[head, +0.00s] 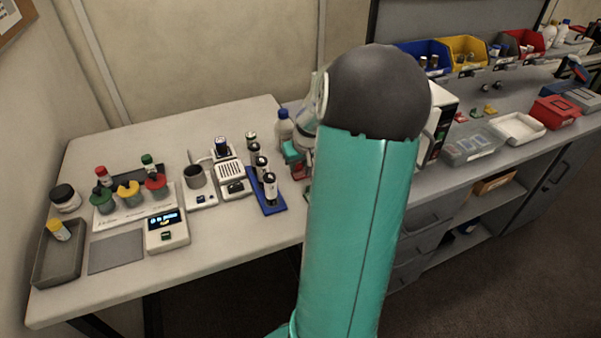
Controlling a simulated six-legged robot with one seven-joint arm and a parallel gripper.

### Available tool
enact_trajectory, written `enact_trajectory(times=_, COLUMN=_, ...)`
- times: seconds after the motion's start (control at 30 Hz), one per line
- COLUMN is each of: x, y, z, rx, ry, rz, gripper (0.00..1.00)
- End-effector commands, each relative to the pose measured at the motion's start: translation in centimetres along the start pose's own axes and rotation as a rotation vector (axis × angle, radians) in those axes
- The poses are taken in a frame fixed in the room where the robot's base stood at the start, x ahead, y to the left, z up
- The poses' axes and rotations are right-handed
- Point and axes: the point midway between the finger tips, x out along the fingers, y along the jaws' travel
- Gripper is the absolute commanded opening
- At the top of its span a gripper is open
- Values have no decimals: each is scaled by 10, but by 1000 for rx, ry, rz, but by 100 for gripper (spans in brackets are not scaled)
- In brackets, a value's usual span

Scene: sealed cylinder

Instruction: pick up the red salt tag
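A small red tag-like piece (461,117) lies on the right-hand bench, just right of the white box-shaped device. It is beside a similar yellow piece (476,112) and a green piece (489,109). They are too small to read any label. My teal arm with its dark round joint fills the middle of the view. A white and teal part of my arm shows behind it on the left, near a bottle. My gripper's fingers are hidden, so I cannot see whether they hold anything.
A clear box (472,147), a white tray (517,128) and a red box (554,112) stand near the tag. Blue (424,52) and yellow (465,49) bins line the back. The left table holds a blue rack (267,204) of dark vials and several instruments.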

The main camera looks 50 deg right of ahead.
Motion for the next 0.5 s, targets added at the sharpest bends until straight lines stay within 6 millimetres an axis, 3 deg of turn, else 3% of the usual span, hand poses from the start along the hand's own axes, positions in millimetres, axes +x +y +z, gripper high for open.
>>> enact_trajectory(times=0.5, x=-9, y=0, z=-4, rx=0, ry=1, rz=1, gripper=3)
